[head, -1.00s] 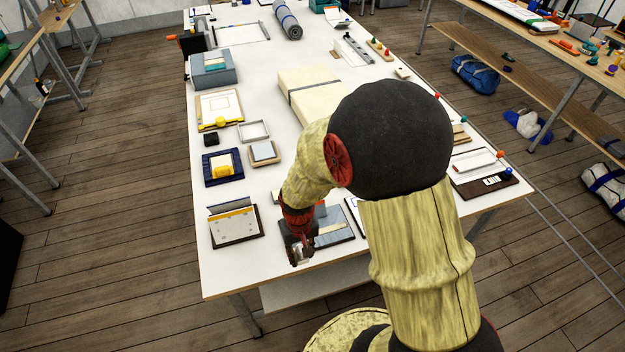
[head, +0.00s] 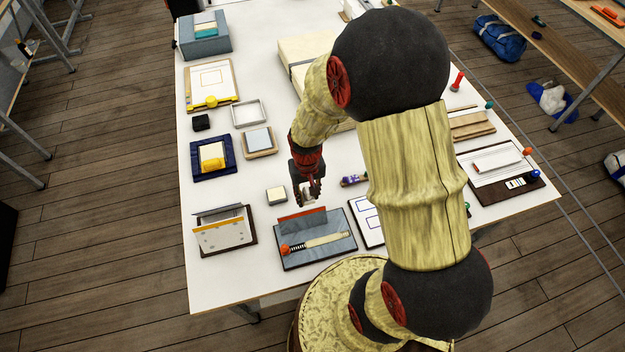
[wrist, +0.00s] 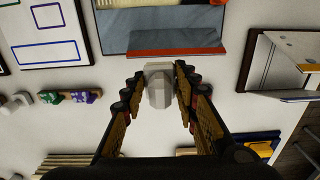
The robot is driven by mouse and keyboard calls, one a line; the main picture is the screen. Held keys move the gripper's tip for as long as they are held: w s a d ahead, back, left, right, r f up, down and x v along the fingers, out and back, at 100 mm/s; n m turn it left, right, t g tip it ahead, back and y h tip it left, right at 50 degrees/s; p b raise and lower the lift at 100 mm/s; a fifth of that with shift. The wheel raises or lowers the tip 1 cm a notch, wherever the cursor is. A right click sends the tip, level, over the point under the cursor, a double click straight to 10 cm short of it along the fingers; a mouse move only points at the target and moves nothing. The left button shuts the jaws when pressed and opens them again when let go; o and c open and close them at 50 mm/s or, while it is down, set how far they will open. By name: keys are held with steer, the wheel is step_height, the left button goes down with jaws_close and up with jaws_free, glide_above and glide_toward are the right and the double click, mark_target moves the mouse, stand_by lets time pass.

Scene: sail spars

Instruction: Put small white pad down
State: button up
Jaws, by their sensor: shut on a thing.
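The small white pad (wrist: 158,88) is a pale, faceted block between the fingertips in the wrist view. My gripper (wrist: 159,80) is shut on it, with a finger on each side. In the head view my gripper (head: 308,198) points down over bare white table, just behind the grey tray with the red strip (head: 302,217). The pad shows only as a small pale patch (head: 308,188) there, partly covered by the fingers. I cannot tell whether its underside touches the table (head: 205,280).
A small cream-topped block (head: 276,194) stands just left of my gripper. A purple and green item (head: 354,180) lies to the right. The grey tray holds an orange-ended tool (head: 315,243). A card with blue outlines (head: 368,222) and a hinged grey-and-yellow holder (head: 224,232) flank the tray.

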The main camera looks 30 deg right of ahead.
steer(key=w+d+f, duration=0.4)
steer(key=w+f, duration=0.1)
steer(key=w+d+f, duration=0.2)
steer(key=w+f, duration=0.1)
steer(key=shift+w+d+f, duration=0.1)
steer(key=shift+d, duration=0.25)
steer(key=shift+w+f, duration=0.1)
steer(key=shift+f, duration=0.15)
steer(key=shift+d+f, duration=0.1)
steer(key=shift+f, duration=1.4)
steer(key=shift+f+b, duration=0.15)
steer(key=shift+b, duration=0.2)
steer(key=o, duration=1.1)
